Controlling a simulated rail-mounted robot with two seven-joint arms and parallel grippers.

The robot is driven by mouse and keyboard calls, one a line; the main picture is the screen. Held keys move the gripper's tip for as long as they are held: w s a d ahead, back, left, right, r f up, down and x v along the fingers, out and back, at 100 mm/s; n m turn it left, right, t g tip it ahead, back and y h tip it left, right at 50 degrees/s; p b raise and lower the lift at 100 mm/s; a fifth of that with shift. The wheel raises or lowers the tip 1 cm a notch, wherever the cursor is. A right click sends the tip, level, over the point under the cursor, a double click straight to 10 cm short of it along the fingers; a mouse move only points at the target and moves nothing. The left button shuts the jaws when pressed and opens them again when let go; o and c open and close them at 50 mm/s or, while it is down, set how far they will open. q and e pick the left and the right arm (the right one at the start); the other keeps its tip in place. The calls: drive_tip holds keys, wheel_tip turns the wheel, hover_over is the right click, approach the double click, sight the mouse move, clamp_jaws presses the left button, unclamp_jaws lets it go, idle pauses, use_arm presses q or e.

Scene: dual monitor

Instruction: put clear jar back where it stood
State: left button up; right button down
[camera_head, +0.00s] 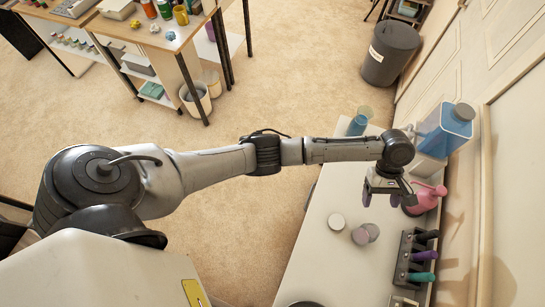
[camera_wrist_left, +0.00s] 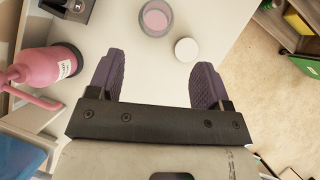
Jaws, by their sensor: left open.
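A small clear jar with a pinkish inside (camera_wrist_left: 155,20) stands on the white tabletop in the left wrist view, beyond my fingers. In the head view it seems to be the small round container (camera_head: 369,233) near the bottle rack. A pale round lid or disc (camera_head: 337,222) lies beside it, also in the left wrist view (camera_wrist_left: 187,49). My left gripper (camera_head: 381,199) is open, with purple finger pads, and hangs over the table next to the pink bottle (camera_head: 426,198). In the left wrist view nothing is between its fingers (camera_wrist_left: 155,85). My right gripper is not in view.
A black rack (camera_head: 407,261) with coloured bottles stands along the right edge. A blue jug (camera_head: 446,129) and a blue cup-like container (camera_head: 357,124) stand at the far end. The white tabletop (camera_head: 325,262) is bare toward its left side.

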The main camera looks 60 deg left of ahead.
use_arm(q)
drive_tip(key=s+f+m+t, duration=0.2)
drive_tip(key=s+f+m, duration=0.2)
drive_tip(key=s, duration=0.3)
drive_tip(key=s+f+m+t, duration=0.1)
drive_tip(key=s+f+m, duration=0.25)
drive_tip(key=s, duration=0.45)
drive_tip(key=s+a+r+m+t+y, duration=0.1)
drive_tip(key=s+a+m+t+y, duration=0.1)
drive_tip(key=s+a, duration=0.6)
drive_tip(key=s+a+r+m+t+y, duration=0.1)
drive_tip(key=s+a+m+y, duration=0.2)
drive_tip(key=s+a, duration=0.4)
drive_tip(key=shift+s+a+r+m+t, duration=0.3)
drive_tip(key=shift+s+a+m+t, duration=0.1)
drive_tip(key=shift+s, duration=0.45)
drive_tip(key=shift+s, duration=0.1)
